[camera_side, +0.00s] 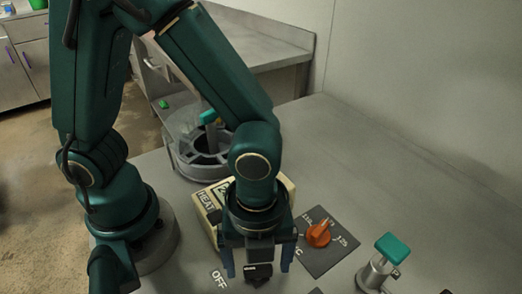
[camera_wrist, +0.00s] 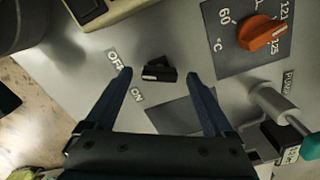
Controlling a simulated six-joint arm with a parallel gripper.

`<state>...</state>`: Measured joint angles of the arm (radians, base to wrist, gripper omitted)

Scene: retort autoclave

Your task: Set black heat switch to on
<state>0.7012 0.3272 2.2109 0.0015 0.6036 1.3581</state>
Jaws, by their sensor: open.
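The black heat switch (camera_wrist: 160,69) sits on the grey metal panel in the wrist view, with a small pale mark on its near side. The OFF label (camera_wrist: 114,59) is to its left and the ON label (camera_wrist: 137,94) is below it to the left. I cannot tell for sure which label it points to. My gripper (camera_wrist: 160,75) is open, with one blue finger on each side of the switch and visible gaps between. In the side view the switch (camera_side: 258,275) shows between the fingertips of my gripper (camera_side: 258,268), partly hidden by it.
An orange temperature dial (camera_side: 319,236) on a dark plate is to the right. A teal-handled purge valve (camera_side: 392,249) stands farther right. A cream box marked HEAT (camera_side: 209,206) is close behind my gripper. A round metal vessel (camera_side: 196,165) is behind.

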